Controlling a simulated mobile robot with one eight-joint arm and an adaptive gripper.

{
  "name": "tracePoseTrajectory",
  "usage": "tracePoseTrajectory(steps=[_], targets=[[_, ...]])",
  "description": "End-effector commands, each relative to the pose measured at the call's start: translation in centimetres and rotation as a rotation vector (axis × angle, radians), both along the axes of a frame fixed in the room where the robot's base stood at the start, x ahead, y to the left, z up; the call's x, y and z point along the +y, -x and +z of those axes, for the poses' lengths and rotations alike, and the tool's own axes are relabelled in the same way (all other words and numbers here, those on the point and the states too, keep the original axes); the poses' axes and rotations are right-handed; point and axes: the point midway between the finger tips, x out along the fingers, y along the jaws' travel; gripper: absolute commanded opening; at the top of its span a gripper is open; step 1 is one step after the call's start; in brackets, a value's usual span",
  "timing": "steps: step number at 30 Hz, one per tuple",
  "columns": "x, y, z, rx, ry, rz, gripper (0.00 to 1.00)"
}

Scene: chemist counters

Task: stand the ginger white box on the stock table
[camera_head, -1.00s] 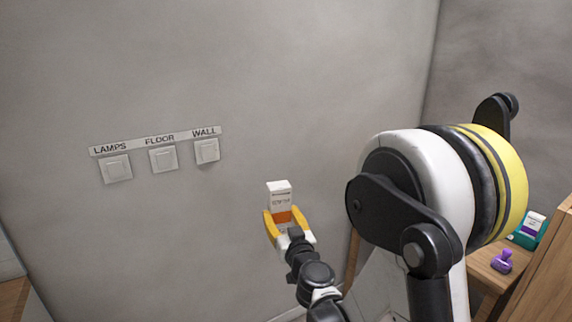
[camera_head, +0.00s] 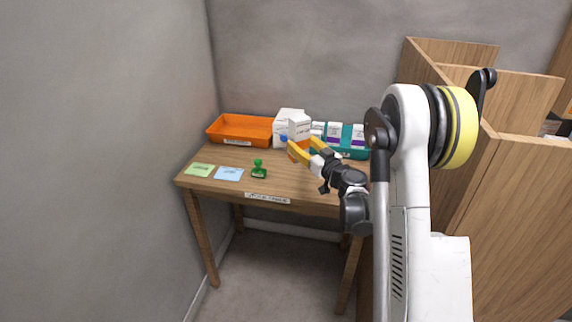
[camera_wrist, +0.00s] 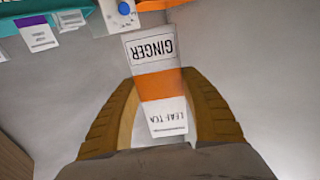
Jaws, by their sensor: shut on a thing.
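The ginger box (camera_head: 299,128) is white with an orange band. In the wrist view the box (camera_wrist: 152,52) reads GINGER and LEAF TEA, upside down in the picture. My gripper (camera_head: 298,149) is shut on it, with a yellow finger on each side; these fingers also show in the wrist view (camera_wrist: 160,92). In the head view the box looks upright and overlaps the back of the wooden table (camera_head: 222,158). I cannot tell its height above the top. A label (camera_head: 267,198) on the table's front edge seems to end in TABLE.
An orange tray (camera_head: 238,128) stands back left on the table, and a teal tray (camera_head: 354,152) with white-and-purple boxes back right. A white container (camera_head: 284,127) with a blue knob is behind the held box. Wooden partitions (camera_head: 525,215) stand right.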

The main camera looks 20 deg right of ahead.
Motion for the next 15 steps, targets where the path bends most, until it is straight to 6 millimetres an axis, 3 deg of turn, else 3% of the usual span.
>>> tracePoseTrajectory(steps=[1,6,11,15], targets=[[-2.1,-0.2,-1.4,0.002,-0.001,0.006,0.18],[-5.8,0.2,-3.0,0.011,-0.001,0.037,0.18],[-6.2,0.3,-4.0,0.012,-0.002,0.045,0.18],[-6.1,0.2,-6.6,0.012,-0.002,0.044,0.18]])
